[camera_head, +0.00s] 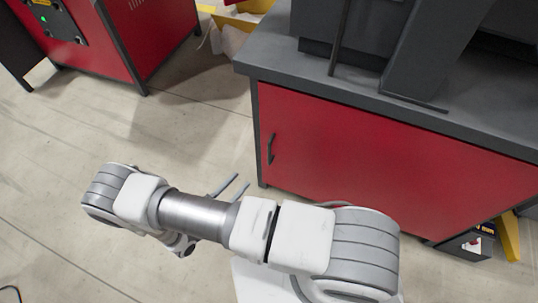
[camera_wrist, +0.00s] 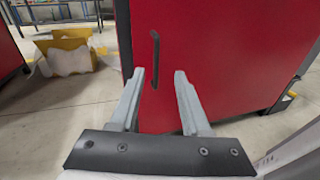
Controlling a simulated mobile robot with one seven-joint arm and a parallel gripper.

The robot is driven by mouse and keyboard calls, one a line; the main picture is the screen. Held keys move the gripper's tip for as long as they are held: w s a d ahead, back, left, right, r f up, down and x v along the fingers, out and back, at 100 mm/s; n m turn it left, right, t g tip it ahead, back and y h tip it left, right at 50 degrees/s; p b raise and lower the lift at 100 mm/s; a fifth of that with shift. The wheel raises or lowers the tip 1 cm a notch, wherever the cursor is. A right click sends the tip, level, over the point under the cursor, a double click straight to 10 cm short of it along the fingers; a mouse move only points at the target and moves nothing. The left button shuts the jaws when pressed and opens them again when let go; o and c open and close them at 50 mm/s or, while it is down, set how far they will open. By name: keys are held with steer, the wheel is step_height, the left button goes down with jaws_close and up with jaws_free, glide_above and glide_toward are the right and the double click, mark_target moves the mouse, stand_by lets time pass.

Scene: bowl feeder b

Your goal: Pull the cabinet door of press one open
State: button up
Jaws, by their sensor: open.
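The red cabinet door (camera_head: 370,165) sits under the dark grey top of the press and looks shut. Its black vertical handle (camera_head: 271,148) is near the door's left edge. In the wrist view the handle (camera_wrist: 155,60) stands ahead of my gripper (camera_wrist: 160,78), roughly in line with the gap between the fingertips. The two grey fingers are apart, with nothing between them. In the head view my gripper (camera_head: 231,186) shows only as two finger ends beyond my arm, left of and below the handle. The fingers appear apart from the handle.
A dark grey worktop (camera_head: 400,105) overhangs the door. Another red cabinet (camera_head: 110,35) with a green light stands at the upper left. A yellow and white box (camera_wrist: 68,52) is on the floor behind. The concrete floor (camera_head: 60,145) left of the door is clear.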

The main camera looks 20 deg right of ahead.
step_height(320, 180, down, 3)
steer(key=n+t, duration=0.1)
steer(key=b, duration=0.3)
glide_toward(269, 151)
steer(key=shift+n+y, duration=0.3)
steer(key=x, duration=1)
steer(key=shift+w+d+f, duration=0.15)
steer(key=shift+f, duration=0.1)
jaws_close()
stand_by(0.4)
